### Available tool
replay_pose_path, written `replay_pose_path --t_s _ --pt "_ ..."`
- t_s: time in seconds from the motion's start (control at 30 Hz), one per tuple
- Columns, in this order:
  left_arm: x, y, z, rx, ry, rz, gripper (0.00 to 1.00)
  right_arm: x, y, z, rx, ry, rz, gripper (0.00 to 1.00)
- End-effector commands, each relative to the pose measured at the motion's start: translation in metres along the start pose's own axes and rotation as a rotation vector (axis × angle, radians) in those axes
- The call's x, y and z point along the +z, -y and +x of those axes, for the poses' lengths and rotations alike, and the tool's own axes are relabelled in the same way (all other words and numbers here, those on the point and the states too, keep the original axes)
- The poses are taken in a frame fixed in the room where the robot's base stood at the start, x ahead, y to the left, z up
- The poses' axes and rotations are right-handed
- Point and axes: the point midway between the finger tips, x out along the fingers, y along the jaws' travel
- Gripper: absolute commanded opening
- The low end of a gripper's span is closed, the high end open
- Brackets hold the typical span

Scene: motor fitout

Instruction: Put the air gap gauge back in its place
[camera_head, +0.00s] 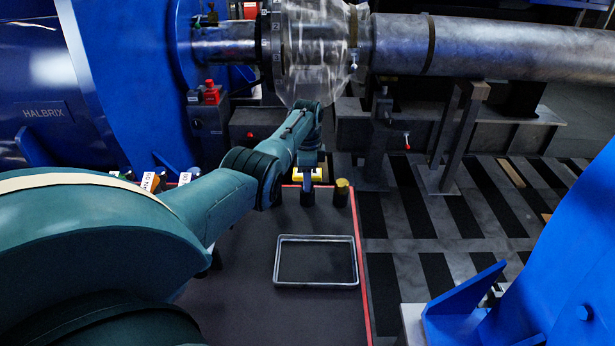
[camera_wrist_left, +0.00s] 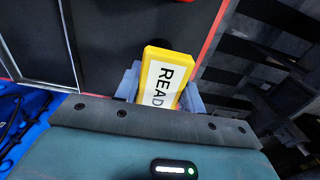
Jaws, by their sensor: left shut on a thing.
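A yellow block with a white label starting "READ" (camera_wrist_left: 163,76), apparently the air gap gauge, sits between the fingers of my left gripper (camera_wrist_left: 160,92) in the left wrist view. The gripper is shut on it. In the head view my left gripper (camera_head: 308,166) points down at the far right part of the dark mat, and the yellow of the block (camera_head: 318,174) shows just behind the fingers. I cannot tell whether the block touches the mat. The gauge's place cannot be made out. My right gripper is not in view.
Two dark posts, one yellow-topped (camera_head: 341,193), stand by the gripper. An empty-looking metal-rimmed tray (camera_head: 317,287) lies on the red-edged mat (camera_head: 240,300). White-labelled pieces (camera_head: 150,182) show beyond my arm. A shaft (camera_head: 500,48) and blue housing (camera_head: 140,70) lie behind.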

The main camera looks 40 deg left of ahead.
Motion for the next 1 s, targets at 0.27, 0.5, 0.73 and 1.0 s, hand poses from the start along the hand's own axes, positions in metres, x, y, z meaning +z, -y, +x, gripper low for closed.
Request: replay_pose_path --t_s 0.27,0.5,0.73,1.0 --pt "0.0 0.0 0.008 -0.001 0.0 0.0 0.0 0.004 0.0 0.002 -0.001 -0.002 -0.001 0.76" --pt "0.0 0.001 0.011 -0.001 -0.001 0.0 0.42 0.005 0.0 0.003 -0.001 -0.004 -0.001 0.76" --pt "0.0 0.0 0.011 -0.001 0.0 0.0 0.61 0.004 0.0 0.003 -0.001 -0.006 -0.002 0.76" --pt "0.0 0.0 0.012 0.0 0.0 0.0 0.65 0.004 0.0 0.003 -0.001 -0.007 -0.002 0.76"
